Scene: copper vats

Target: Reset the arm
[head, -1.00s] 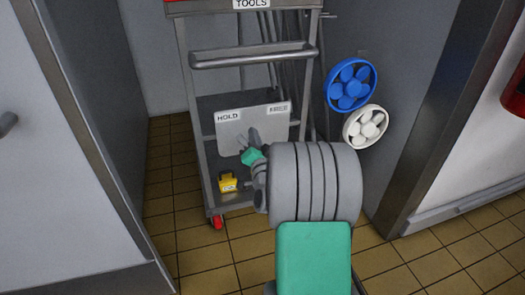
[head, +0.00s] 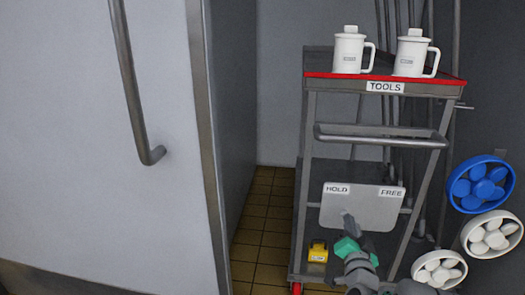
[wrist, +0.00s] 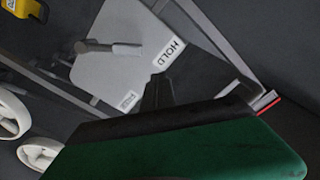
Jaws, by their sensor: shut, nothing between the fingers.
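My gripper (head: 347,246) shows in the head view at the lower middle, in front of the grey plate (head: 385,212) on the cart. The plate has a HOLD label at left and a FREE label at right. In the wrist view my gripper's dark fingers (wrist: 156,90) are shut and empty, and appear apart from the plate (wrist: 125,25). In the head view my gripper hides part of the plate and lever.
The TOOLS cart (head: 384,87) carries two white mugs (head: 349,50) on top. A yellow padlock-like item (head: 318,251) sits low on it. Blue (head: 482,186) and white (head: 492,235) handwheels are at right. A door handle (head: 128,80) is at left; tiled floor (head: 262,230) lies between.

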